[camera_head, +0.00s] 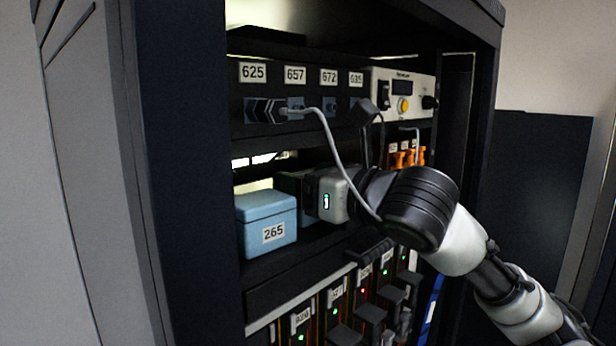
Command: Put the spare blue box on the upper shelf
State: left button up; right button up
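A light blue box (267,222) with a lid and a label reading 265 stands upright on a shelf inside the dark rack, at the shelf's left end. My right gripper (292,184) reaches into the same shelf from the right, just beside and partly behind the box. Its fingers are dark and mostly hidden by the box and shadow, so I cannot tell whether they touch it or how far apart they are. My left gripper is not in view.
Above the box is a dark panel (262,90) with labelled sockets and a plugged grey cable (335,140) hanging past my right wrist. A white instrument (402,92) sits at its right. Below are modules with small lights (345,300). The rack's left post (185,150) stands near the box.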

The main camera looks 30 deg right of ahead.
jog(key=shift+s, duration=0.2)
jog(key=o, duration=0.7)
jog(key=shift+f, duration=0.1)
jog(key=shift+o, duration=0.7)
jog(key=shift+w, duration=0.15)
jog(key=b+v, duration=0.4)
jog(key=v, duration=0.8)
jog(key=shift+b, duration=0.35)
